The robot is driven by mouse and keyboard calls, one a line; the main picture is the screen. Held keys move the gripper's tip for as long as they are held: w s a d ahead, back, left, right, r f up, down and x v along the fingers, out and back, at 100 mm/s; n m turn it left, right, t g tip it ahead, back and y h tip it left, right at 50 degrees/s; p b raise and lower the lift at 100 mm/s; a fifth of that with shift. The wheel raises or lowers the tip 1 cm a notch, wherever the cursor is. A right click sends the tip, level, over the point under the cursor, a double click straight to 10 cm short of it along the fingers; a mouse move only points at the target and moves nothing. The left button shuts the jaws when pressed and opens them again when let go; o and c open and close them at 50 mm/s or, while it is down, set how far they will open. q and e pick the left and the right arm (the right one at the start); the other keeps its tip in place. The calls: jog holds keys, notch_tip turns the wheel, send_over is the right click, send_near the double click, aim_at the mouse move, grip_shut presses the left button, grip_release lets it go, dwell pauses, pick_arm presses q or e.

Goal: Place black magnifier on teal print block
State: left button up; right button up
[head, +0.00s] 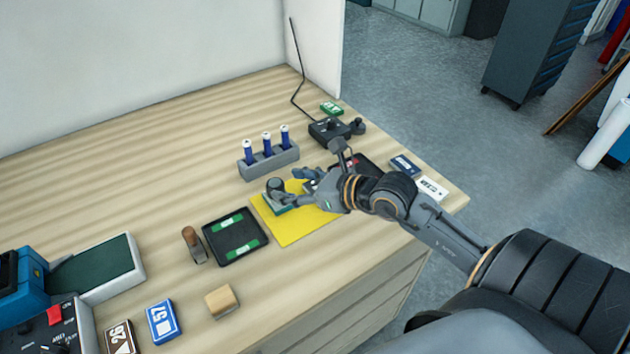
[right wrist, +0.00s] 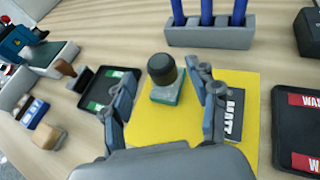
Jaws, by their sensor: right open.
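The black magnifier (head: 275,184) stands upright on top of the teal print block (head: 279,209), which lies on a yellow mat (head: 303,231). The right wrist view shows the magnifier (right wrist: 161,67) resting on the teal block (right wrist: 168,93). My right gripper (head: 293,186) is open, with its fingers spread to either side of the block and magnifier. In the right wrist view the gripper (right wrist: 168,82) holds nothing, and a gap shows between each finger and the magnifier. My left gripper is not in view.
A grey holder (head: 268,161) with blue sticks stands behind the mat. A black tray (head: 235,237) with green strips lies to the left, near a wooden-handled stamp (head: 194,245). A dark tray with red labels (right wrist: 297,125) is to the right. A wooden block (head: 221,301) sits near the front edge.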

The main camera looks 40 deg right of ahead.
jog(key=v, duration=0.7)
jog(key=shift+b, duration=0.45)
jog(key=shift+w, duration=0.1)
